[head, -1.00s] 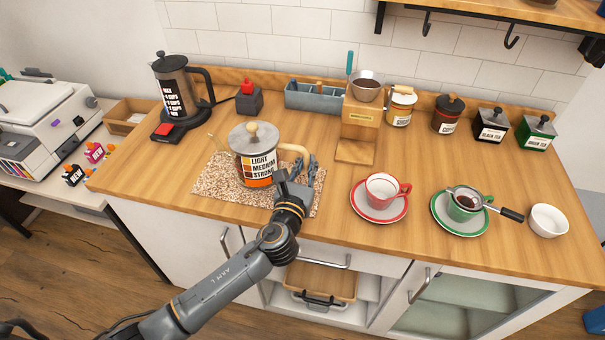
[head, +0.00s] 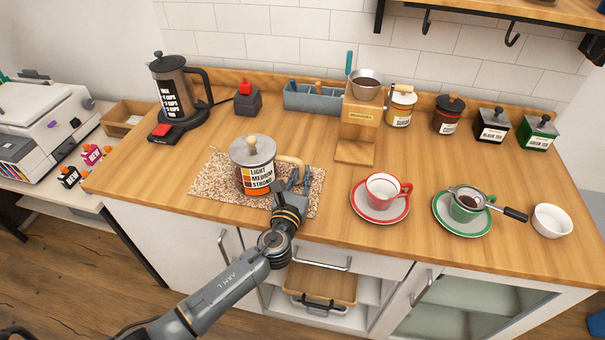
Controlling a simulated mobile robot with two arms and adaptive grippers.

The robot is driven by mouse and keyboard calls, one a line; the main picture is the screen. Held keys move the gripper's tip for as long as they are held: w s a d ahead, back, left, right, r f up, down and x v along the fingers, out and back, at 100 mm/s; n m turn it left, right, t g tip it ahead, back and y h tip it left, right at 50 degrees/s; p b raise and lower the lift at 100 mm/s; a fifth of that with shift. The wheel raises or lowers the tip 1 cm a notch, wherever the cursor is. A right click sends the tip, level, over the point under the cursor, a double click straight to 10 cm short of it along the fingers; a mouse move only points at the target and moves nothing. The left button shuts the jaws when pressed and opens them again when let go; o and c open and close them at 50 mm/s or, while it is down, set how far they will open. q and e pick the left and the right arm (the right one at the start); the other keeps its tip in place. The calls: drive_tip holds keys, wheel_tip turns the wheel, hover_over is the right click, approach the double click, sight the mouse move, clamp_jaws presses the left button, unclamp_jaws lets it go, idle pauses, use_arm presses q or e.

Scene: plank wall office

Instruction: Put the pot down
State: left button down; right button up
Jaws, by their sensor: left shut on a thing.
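The pot (head: 256,176) has a grey lid with a wooden knob, a label reading LIGHT MEDIUM STRONG, and a pale wooden handle on its right. It is upright over the speckled mat (head: 211,178). I cannot tell whether its base touches the mat or is just above it. My left gripper (head: 292,182) is at the right side of the pot, shut on its handle; the fingers hide the handle's lower part. My right gripper is not in view.
A red cup (head: 381,188) on a saucer and a green cup (head: 466,206) with a strainer stand to the right. The counter's front edge runs close below the mat.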

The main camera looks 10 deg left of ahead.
use_arm(q)
drive_tip(key=c, duration=1.3)
unclamp_jaws()
drive_tip(key=shift+c, duration=0.2)
drive_tip(key=shift+r, duration=0.15)
drive_tip(key=s, duration=1)
drive_tip(key=shift+s+a+b, duration=0.3)
drive_tip(key=shift+a+b, duration=0.05)
drive_tip(key=shift+s, duration=0.75)
